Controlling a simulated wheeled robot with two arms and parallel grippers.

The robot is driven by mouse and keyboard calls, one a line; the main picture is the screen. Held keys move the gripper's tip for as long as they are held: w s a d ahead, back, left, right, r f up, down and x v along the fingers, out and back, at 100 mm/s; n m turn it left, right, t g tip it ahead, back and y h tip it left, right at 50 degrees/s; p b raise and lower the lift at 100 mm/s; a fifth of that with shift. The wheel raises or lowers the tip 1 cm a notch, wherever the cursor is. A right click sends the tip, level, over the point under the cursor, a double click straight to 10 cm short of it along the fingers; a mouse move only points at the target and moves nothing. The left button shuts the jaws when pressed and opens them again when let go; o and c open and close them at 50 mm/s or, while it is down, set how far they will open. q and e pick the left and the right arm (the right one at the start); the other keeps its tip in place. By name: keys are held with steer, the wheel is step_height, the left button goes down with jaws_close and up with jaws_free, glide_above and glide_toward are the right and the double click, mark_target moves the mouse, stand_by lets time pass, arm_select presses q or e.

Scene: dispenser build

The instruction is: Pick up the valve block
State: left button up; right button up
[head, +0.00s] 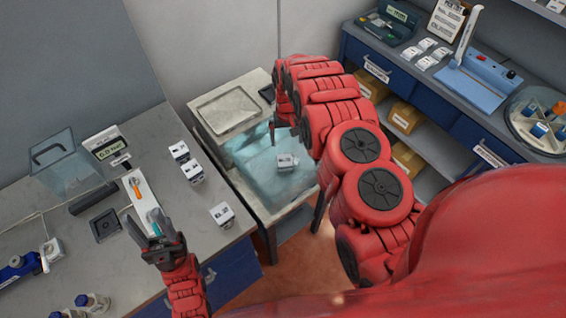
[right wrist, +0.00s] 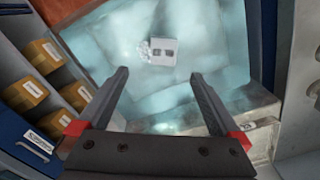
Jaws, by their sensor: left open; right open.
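A white valve block (head: 287,162) with dark square openings lies in the pale blue basin (head: 247,142). In the right wrist view the valve block (right wrist: 163,52) lies beyond the fingertips, roughly centred between them and apart from them. My right gripper (right wrist: 160,76) is open and empty above the basin. Similar white blocks stand on that bench (head: 222,214).
The left bench also holds a clear box (head: 55,160), a dark square tray (head: 105,226) and a white strip with tools (head: 140,195). A shelf unit with cardboard boxes (head: 405,117) stands right of the basin. The basin's grey rim (right wrist: 200,117) lies close to the right gripper in view.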

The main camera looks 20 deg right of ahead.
steer(key=b, duration=0.2)
glide_above(285, 163)
step_height(285, 163, down, 4)
steer(key=f+b, duration=0.1)
steer(key=f, duration=0.1)
steer(key=f+b, duration=0.1)
steer(key=f, duration=0.1)
steer(key=f+b, duration=0.1)
steer(key=f, duration=0.1)
steer(key=shift+w+d+f, duration=0.15)
steer(key=shift+d+f, duration=0.1)
steer(key=shift+f, duration=0.15)
steer(key=shift+f+b, duration=0.25)
steer(key=shift+b, duration=0.05)
steer(key=shift+s, duration=0.2)
steer(key=shift+a+f+b, duration=0.1)
steer(key=shift+f+b, duration=0.2)
steer(key=shift+b, duration=0.1)
steer(key=f+b, duration=0.2)
steer(key=f, duration=0.1)
steer(key=f+b, duration=0.1)
steer(key=shift+w+a+f+b, duration=0.2)
steer(key=shift+a+f+b, duration=0.1)
steer(key=shift+b, duration=0.1)
steer(key=shift+d+r, duration=0.1)
steer(key=shift+r, duration=0.1)
steer(key=shift+c, duration=0.6)
jaws_close()
